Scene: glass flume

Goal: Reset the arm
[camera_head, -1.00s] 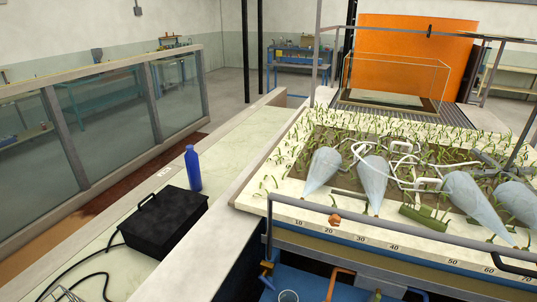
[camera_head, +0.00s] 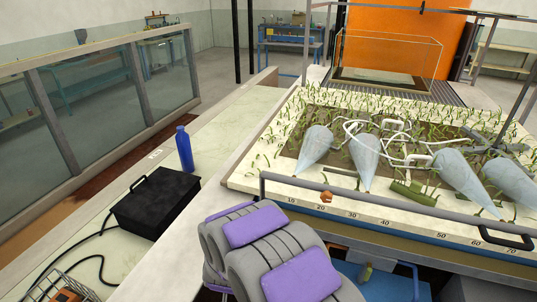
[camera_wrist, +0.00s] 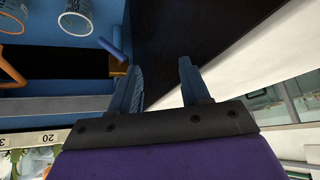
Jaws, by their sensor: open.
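My gripper (camera_wrist: 162,85) shows in the wrist view with its two dark blue fingers apart and nothing between them. Beyond the fingers is a black surface beside a long pale edge. In the head view, grey and purple padded parts of my arm (camera_head: 268,248) fill the lower middle, in front of the planted tray. The gripper's fingers cannot be seen in the head view.
The planted tray (camera_head: 350,207) holds grey cones (camera_head: 312,150) behind a metal rail (camera_head: 400,204). A black box (camera_head: 155,203) and blue bottle (camera_head: 184,150) stand on the pale ledge at left. Cups (camera_wrist: 76,17) show in the wrist view.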

